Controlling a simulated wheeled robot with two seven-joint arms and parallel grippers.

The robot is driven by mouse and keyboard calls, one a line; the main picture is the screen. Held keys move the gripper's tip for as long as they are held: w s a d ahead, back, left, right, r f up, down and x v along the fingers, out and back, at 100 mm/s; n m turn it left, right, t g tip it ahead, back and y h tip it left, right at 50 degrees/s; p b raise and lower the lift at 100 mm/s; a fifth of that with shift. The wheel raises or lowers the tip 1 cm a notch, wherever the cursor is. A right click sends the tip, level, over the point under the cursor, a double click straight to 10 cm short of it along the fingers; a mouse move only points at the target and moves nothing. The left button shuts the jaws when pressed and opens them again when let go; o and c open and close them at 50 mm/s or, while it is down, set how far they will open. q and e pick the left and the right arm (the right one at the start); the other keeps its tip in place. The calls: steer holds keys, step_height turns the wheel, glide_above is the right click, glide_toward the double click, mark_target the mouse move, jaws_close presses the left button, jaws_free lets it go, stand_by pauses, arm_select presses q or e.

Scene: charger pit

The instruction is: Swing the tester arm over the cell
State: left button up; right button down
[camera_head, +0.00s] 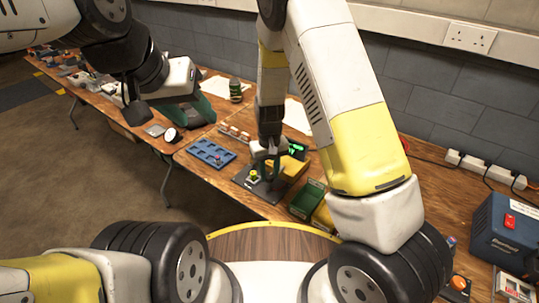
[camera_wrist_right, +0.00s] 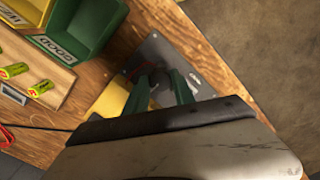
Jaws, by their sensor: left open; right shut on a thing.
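The tester has a dark grey base plate (camera_head: 246,184) and a yellow body (camera_head: 291,170) on the near table. The plate (camera_wrist_right: 198,75) and part of the yellow body (camera_wrist_right: 112,98) show in the right wrist view. A small yellow upright piece (camera_head: 253,175) stands on the plate; I cannot tell if it is the cell. My right gripper (camera_head: 272,172) is low over the plate, its green fingers (camera_wrist_right: 160,88) shut on a dark part, seemingly the tester arm, mostly hidden between them. My left gripper (camera_head: 198,110) is open, left of the tester and above the table.
Cells (camera_wrist_right: 40,88) lie in a wooden rack beyond. A blue tray (camera_head: 211,153) lies left of the tester. A blue power box (camera_head: 502,236) stands at far right.

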steer(key=shift+n, duration=0.3)
stand_by(0.8)
steer(key=n, duration=0.3)
steer(key=shift+n, duration=0.4)
steer(key=n, duration=0.4)
steer(key=shift+w, duration=0.1)
steer(key=n, duration=0.5)
steer(key=shift+n, duration=2.3)
steer(key=c, duration=1.1)
jaws_free()
steer(key=shift+o, duration=0.2)
